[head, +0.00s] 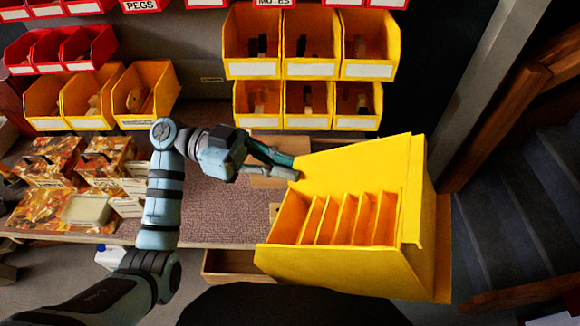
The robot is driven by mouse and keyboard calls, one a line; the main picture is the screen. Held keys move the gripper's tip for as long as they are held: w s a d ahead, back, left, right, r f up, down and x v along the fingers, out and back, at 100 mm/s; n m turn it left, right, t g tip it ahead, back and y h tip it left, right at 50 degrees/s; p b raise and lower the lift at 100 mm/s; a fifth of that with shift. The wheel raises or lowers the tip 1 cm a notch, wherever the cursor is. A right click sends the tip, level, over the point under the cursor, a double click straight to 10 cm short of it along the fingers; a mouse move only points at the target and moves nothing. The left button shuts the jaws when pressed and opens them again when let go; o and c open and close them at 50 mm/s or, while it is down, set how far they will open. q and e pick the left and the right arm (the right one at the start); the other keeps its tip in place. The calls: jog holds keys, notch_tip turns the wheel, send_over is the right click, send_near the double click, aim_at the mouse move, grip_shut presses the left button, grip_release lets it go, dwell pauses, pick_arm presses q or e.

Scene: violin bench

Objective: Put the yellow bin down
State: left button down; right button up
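The yellow bin (345,258) is large and close in the head view, right of centre. It is tilted, and thin upright dividers split its inside into several narrow slots. It overlaps the bench's front edge in the picture and appears held up in front of it. My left gripper (294,167) reaches in from the left, its fingertips at the upper left edge of the bin's tall wall. One finger shows on the near side and the other goes toward the far side, gripping that wall. My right gripper is not in view.
The bench top (215,208) is bare left of the bin. Patterned boxes (48,165) and a pale dish (87,209) stand at the left. Yellow bins (252,42) and red bins (62,48) fill racks behind. Stairs (525,200) lie at the right. An open drawer (235,265) shows below the bench.

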pick_arm(q)
jog(key=s+a+r+n+t, duration=0.4)
jog(key=a+r+n+t, duration=0.15)
jog(key=t, duration=0.35)
jog(key=w+a+n+t+y, duration=0.6)
jog(key=w+n+t, duration=0.2)
jog(key=w+t, duration=0.15)
jog(key=s+a+f+n+t+y, duration=0.2)
jog(key=s+f, duration=0.5)
jog(key=f, duration=0.2)
jog(key=shift+s+a+f+y, duration=0.15)
jog(key=shift+a+y, duration=0.15)
